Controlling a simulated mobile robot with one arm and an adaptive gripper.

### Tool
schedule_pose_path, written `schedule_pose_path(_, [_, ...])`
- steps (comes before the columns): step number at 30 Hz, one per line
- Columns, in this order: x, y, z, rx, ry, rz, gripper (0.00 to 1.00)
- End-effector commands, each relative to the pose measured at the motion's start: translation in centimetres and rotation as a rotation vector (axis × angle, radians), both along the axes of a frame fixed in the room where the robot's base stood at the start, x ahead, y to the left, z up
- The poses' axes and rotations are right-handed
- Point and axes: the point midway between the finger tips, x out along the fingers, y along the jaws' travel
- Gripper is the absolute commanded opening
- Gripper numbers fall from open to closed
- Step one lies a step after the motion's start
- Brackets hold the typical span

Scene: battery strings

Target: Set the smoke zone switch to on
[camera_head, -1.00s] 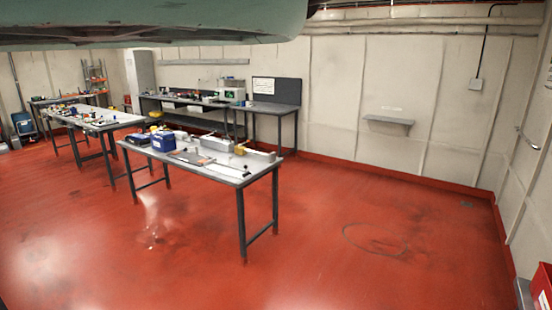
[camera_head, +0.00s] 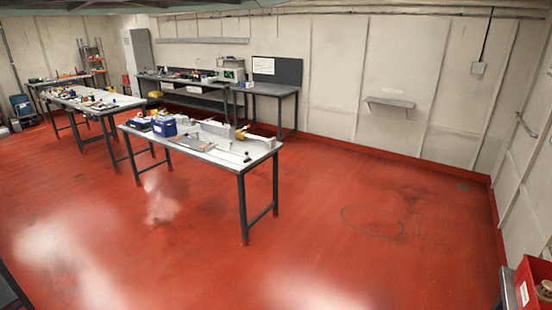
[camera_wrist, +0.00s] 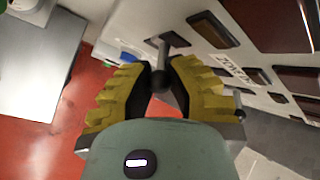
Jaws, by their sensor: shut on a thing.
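The lever stands on a light panel (camera_wrist: 130,22). The panel carries several dark reddish windows (camera_wrist: 210,28) and a white label (camera_wrist: 237,75), whose writing is rotated and too small to read surely. I cannot tell from it whether this lever is the smoke zone switch, nor its on or off side. The fingers hide part of the lever. The gripper is not in the head view.
A second dark lever (camera_wrist: 258,76) stands on the panel near the label. In the head view, a long workbench (camera_head: 190,153) holds a blue box (camera_head: 164,126) and other items. A red bin (camera_head: 530,285) is at lower right. The red floor (camera_head: 340,270) is clear around the bench.

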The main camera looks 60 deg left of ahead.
Motion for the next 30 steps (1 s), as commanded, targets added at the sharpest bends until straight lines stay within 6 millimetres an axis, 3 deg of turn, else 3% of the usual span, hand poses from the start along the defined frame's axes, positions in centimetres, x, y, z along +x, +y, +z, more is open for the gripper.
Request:
schedule_pose_path(13, [-0.2,-0.13,0.09,0.006,0.008,-0.005,0.0])
schedule_pose_path(14, [-0.2,-0.13,0.09,0.006,0.008,-0.005,0.17])
schedule_pose_path(24, [-0.11,-0.08,0.06,0.006,0.005,-0.003,0.52])
schedule_pose_path(30, [-0.08,-0.07,0.05,0.007,0.004,-0.002,0.52])
